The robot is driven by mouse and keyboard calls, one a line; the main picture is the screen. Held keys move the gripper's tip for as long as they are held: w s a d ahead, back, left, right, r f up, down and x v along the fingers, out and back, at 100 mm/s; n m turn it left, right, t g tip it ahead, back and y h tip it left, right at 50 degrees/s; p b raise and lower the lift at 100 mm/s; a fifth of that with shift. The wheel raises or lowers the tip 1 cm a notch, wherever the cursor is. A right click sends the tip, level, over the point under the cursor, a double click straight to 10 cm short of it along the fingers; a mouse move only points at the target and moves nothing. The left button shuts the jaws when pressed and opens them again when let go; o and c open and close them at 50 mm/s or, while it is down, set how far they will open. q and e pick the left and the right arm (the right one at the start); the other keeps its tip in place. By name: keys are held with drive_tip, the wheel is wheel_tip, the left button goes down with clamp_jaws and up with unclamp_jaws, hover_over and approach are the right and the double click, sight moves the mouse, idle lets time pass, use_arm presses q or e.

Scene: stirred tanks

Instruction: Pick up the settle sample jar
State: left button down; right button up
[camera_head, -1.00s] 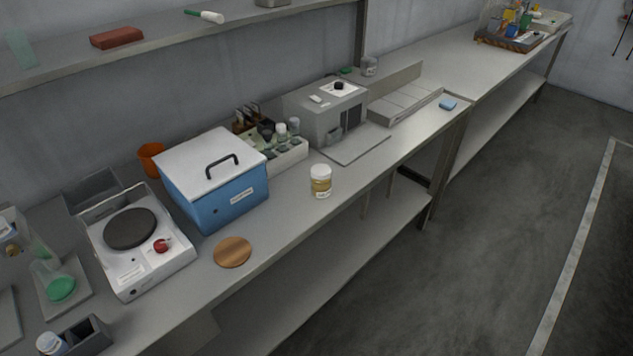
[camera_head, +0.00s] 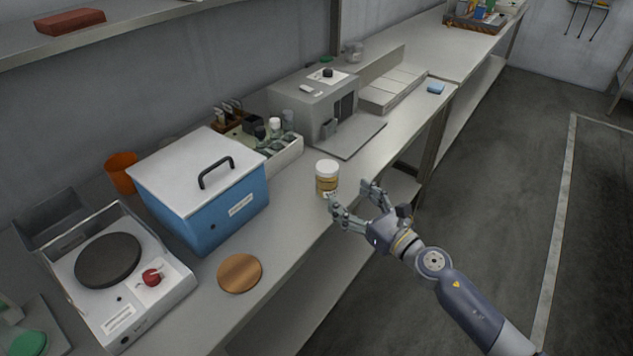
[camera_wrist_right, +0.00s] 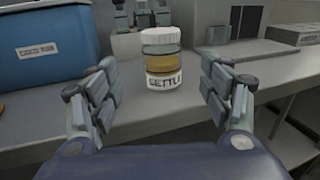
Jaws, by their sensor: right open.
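The settle sample jar (camera_head: 327,178) stands upright on the bench near its front edge. It has a white lid, amber contents and a white label. In the right wrist view the jar (camera_wrist_right: 162,62) shows the letters "SETTL" and sits beyond and between the two fingers. My right gripper (camera_head: 352,203) is open and empty, just in front of the jar at the bench edge, with its fingers pointing to it. In the wrist view the gripper (camera_wrist_right: 160,95) does not touch the jar. My left gripper is not in view.
A blue lidded box (camera_head: 205,190) stands left of the jar, and a white rack of bottles (camera_head: 285,152) behind it. A grey machine (camera_head: 318,108) is behind right. A round wooden coaster (camera_head: 239,273) and a hotplate (camera_head: 118,275) lie left. The bench around the jar is clear.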

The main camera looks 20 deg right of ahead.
sight(334, 184)
drive_tip(key=x, duration=1)
drive_tip(key=shift+d+f+p, duration=0.1)
drive_tip(key=shift+f+p, duration=0.2)
drive_tip(key=c, duration=1.3)
